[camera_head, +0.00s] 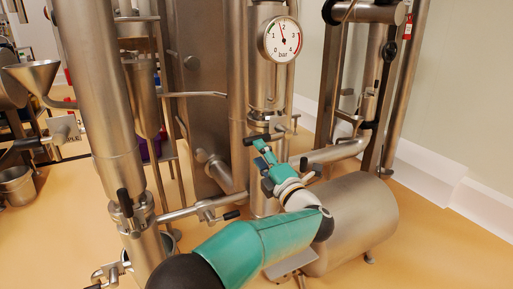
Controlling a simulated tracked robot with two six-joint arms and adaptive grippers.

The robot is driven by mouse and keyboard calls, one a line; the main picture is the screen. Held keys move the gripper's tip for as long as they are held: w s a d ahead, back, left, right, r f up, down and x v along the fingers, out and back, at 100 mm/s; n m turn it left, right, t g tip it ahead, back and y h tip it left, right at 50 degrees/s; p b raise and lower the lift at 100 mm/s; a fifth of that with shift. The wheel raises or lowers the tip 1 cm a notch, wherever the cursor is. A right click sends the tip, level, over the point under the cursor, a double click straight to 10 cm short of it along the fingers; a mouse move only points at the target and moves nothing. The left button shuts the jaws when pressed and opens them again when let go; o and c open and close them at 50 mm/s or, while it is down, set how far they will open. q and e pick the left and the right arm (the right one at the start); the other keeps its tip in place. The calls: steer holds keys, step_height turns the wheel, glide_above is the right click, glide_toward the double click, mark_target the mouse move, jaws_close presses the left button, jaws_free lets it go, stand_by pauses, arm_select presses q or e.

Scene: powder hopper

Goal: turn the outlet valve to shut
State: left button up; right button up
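My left gripper (261,155) is in the middle of the view, at the end of my green arm. Its fingertips are just below a black valve handle (263,138) on the steel pipe under the pressure gauge. I cannot tell whether they touch it or how far apart the fingers are. Another valve (128,211) with an upright black handle sits on the thick pipe at left. Nothing marks which of these is the outlet valve. My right gripper is not in view.
A pressure gauge (281,40) is above the gripper. A horizontal steel tank (358,222) lies right of my arm. A funnel (33,76) and a steel pot (16,186) are at left. Pipes crowd the middle; the floor (450,245) at lower right is clear.

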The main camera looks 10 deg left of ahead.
arm_select(q)
steer(key=v, duration=0.8)
